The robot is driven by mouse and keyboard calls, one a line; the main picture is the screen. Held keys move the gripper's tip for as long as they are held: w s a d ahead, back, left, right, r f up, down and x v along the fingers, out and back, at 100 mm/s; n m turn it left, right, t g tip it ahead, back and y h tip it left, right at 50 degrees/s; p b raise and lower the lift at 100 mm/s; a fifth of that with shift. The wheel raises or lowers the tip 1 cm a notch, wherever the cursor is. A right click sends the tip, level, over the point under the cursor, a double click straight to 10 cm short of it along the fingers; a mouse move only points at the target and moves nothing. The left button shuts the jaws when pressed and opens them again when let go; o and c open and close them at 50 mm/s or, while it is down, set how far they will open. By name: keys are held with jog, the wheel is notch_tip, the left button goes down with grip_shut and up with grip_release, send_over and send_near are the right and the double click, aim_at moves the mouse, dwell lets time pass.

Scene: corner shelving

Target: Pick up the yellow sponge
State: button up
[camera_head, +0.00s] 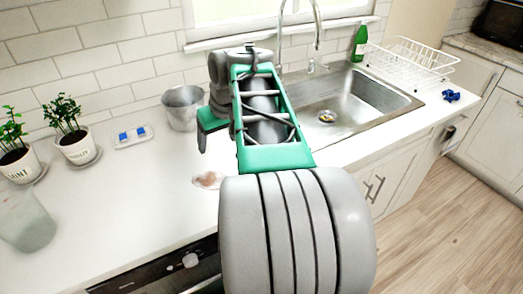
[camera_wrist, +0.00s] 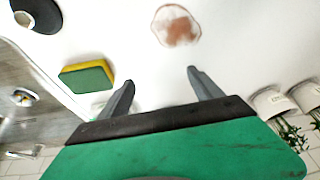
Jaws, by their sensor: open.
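The yellow sponge (camera_wrist: 87,76) has a green face and lies on the white counter, left of my gripper (camera_wrist: 160,80) in the wrist view. It is outside the jaws, near the left finger and apart from it. My gripper is open, with nothing between the fingers. In the head view one finger shows at the left of my arm, pointing down over the counter. The sponge does not show in the head view.
A brown-red stain (camera_head: 208,180) marks the counter. A metal bucket (camera_head: 183,107), a blue-and-white item (camera_head: 133,136) and potted plants (camera_head: 77,148) stand along the wall. The sink (camera_head: 345,105) is right. A dark round object (camera_wrist: 37,13) sits beyond the sponge.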

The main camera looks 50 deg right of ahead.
jog(key=o, duration=0.5)
jog(key=shift+m+h, duration=0.4)
jog(key=shift+m, duration=0.2)
jog(key=s+d, duration=0.1)
jog(key=d, duration=0.3)
jog(key=s+d+b, duration=0.1)
jog(key=s+d, duration=0.1)
jog(key=d, duration=0.3)
jog(key=s+d, duration=0.1)
jog(key=d, duration=0.4)
jog(key=shift+s+f+b, duration=0.15)
jog(key=shift+f+b, duration=0.2)
jog(key=shift+f, duration=0.05)
jog(key=shift+c, duration=0.2)
jog(key=shift+o, duration=0.2)
jog(key=shift+d+f, duration=0.2)
jog(key=shift+f, duration=0.1)
jog(key=x, duration=0.6)
jog(key=shift+w+d+f+b, duration=0.15)
jog(key=shift+w+f+b, duration=0.05)
jog(key=shift+w+b, duration=0.2)
jog(key=c, duration=1.1)
